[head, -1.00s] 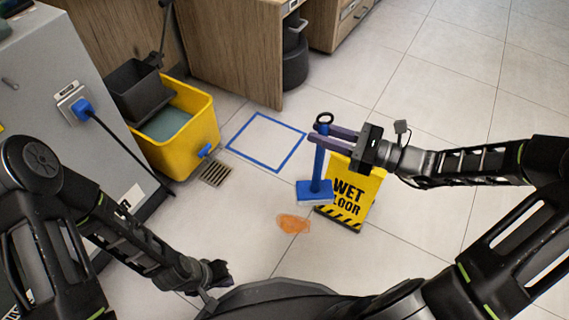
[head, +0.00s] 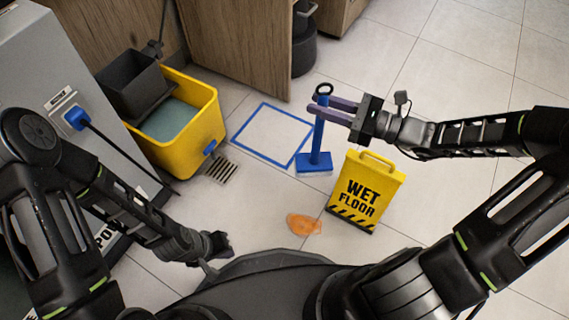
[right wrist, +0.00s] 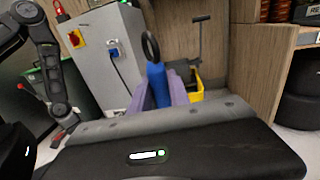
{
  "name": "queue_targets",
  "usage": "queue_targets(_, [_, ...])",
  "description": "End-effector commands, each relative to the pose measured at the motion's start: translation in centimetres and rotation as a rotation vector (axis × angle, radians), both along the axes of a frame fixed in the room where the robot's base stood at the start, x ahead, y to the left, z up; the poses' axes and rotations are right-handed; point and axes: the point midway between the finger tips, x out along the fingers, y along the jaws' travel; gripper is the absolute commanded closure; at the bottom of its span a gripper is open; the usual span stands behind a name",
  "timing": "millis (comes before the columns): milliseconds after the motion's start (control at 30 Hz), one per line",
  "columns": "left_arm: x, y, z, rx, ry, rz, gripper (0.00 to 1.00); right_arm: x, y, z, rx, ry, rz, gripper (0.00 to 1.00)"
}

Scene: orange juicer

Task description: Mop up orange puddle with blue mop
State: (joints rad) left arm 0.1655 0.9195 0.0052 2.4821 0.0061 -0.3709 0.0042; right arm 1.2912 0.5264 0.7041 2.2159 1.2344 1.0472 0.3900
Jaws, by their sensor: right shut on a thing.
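The blue mop (head: 317,144) is upright in the head view, with a ring at its top and a flat blue head with a pale underside. My right gripper (head: 322,103) is shut on its handle just below the ring. The handle also shows between the purple fingers in the right wrist view (right wrist: 157,82). I cannot tell whether the mop head touches the floor. The orange puddle (head: 304,224) lies on the tiles, below the mop head in the picture and apart from it. My left gripper (head: 217,243) is low at the left, partly seen, and its jaws are unclear.
A yellow wet floor sign (head: 366,190) stands right of the puddle. A yellow mop bucket (head: 208,127) stands at the left beside a floor drain (head: 221,170). A blue taped square (head: 262,157) marks the floor. A grey cabinet (head: 40,75) is far left.

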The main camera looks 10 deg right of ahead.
Motion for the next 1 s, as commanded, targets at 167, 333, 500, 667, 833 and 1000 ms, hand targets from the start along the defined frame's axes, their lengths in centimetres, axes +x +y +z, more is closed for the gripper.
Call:
queue_targets(167, [0.1,0.0,-0.2,0.000,-0.001,0.000,1.00,0.3,0.0,-0.8,0.006,-0.005,0.005,1.00])
queue_targets(333, [0.2,0.0,-1.0,0.001,-0.005,0.002,1.00,1.1,0.5,-4.9,0.022,-0.017,0.022,1.00])
queue_targets(500, [0.3,0.0,-2.0,0.002,-0.009,0.004,1.00,1.4,2.8,-12.5,0.031,-0.017,0.070,1.00])
queue_targets(667, [0.4,0.0,-2.6,0.002,-0.011,0.006,1.00,0.4,5.8,-19.2,0.018,-0.008,0.129,1.00])
queue_targets(833, [0.5,-0.1,-2.9,0.003,-0.014,0.007,1.00,-0.7,8.0,-23.0,0.005,-0.003,0.172,1.00])
queue_targets(1000, [0.5,-0.1,-2.9,0.003,-0.014,0.007,1.00,-1.1,8.4,-23.8,0.001,-0.001,0.181,1.00])
